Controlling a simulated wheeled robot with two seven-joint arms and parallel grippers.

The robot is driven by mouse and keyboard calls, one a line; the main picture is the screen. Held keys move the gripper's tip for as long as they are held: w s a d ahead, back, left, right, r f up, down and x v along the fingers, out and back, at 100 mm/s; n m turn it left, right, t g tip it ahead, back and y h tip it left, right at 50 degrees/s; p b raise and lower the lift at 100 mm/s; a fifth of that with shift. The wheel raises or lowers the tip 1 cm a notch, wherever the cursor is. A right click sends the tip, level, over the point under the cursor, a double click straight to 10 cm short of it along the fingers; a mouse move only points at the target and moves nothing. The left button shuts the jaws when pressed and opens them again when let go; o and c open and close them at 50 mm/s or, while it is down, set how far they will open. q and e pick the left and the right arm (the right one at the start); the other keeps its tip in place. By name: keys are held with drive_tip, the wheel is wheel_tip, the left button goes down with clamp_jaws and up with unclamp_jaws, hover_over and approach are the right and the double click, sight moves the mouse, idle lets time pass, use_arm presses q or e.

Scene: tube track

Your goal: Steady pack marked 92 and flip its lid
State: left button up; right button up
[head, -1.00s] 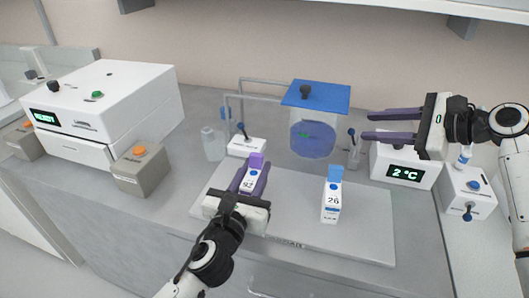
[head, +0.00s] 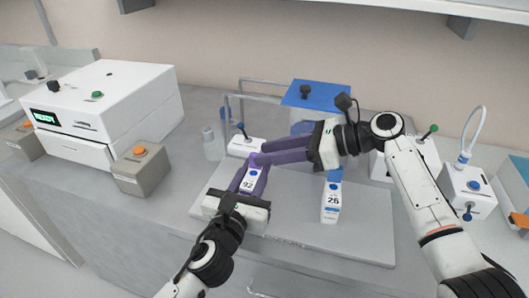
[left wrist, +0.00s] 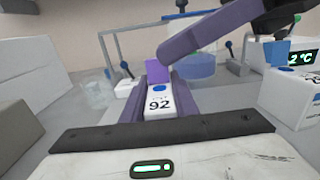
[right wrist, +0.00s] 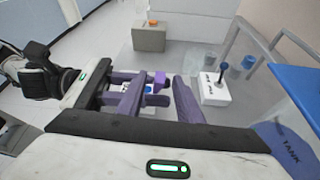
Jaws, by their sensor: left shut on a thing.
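The white pack marked 92 (head: 248,183) stands at the left of the grey board, with a purple lid at its top; the lid shows clearly in the left wrist view (left wrist: 155,74). My left gripper (head: 252,179) is shut on this pack, one purple finger on each side; its number (left wrist: 160,104) faces the left wrist camera. My right gripper (head: 264,152) is open, its fingers reaching in from the right at the lid. In the right wrist view the lid (right wrist: 160,78) appears between the spread fingers; I cannot tell whether they touch it.
A pack marked 26 (head: 331,203) with a blue lid stands on the grey board (head: 365,232), just below my right gripper. A blue-lidded tank (head: 318,93) and thin pipes stand behind. A grey box with an orange button (head: 141,172) is at left. The board's front right is clear.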

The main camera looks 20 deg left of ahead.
drive_tip(key=shift+x, duration=0.95)
drive_tip(key=shift+c, duration=0.2)
clamp_jaws()
